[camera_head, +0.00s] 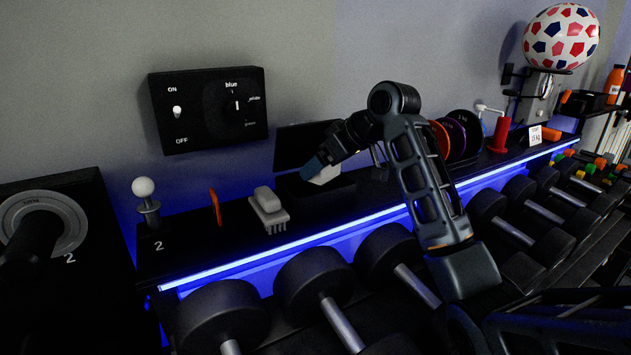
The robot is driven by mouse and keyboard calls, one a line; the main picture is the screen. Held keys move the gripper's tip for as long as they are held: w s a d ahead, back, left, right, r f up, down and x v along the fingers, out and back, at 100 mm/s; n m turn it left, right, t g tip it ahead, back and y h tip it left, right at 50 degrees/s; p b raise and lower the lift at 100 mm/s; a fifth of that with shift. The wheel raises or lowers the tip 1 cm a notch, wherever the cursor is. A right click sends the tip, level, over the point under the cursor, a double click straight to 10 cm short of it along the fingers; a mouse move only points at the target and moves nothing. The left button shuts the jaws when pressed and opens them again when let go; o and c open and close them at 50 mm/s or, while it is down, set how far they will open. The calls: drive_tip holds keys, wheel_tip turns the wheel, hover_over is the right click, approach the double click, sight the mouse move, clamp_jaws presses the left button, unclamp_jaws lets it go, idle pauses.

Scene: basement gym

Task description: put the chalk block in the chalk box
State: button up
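The chalk box (345,187) is a black box on the shelf against the wall, with its dark lid (292,144) standing up behind it. A white block, which looks like the chalk block (327,175), shows at the box's opening, partly covered by my gripper. My gripper (314,170) reaches in from the right and points down over the box, with a blue-grey fingertip against or right beside the white block. The far finger is hidden, so I cannot tell whether it grips the block. I also cannot tell whether the block rests on the box floor.
A brush (269,209), an orange upright piece (215,206) and a white-knobbed lever (147,200) stand left of the box. Weight plates (458,138) and a red cylinder (500,135) stand to the right. Dumbbells (320,285) line the rack below the lit shelf edge.

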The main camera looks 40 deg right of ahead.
drive_tip(key=shift+w+a+f, duration=0.55)
drive_tip(key=shift+a+f, duration=0.1)
drive_tip(key=shift+a, duration=0.1)
drive_tip(key=shift+f+p, duration=0.5)
drive_tip(key=shift+f, duration=1.4)
drive_tip(key=shift+f, duration=0.15)
drive_tip(key=o, duration=0.8)
drive_tip(key=shift+c, duration=0.2)
drive_tip(key=b+v, duration=0.1)
drive_tip(key=v, duration=1.1)
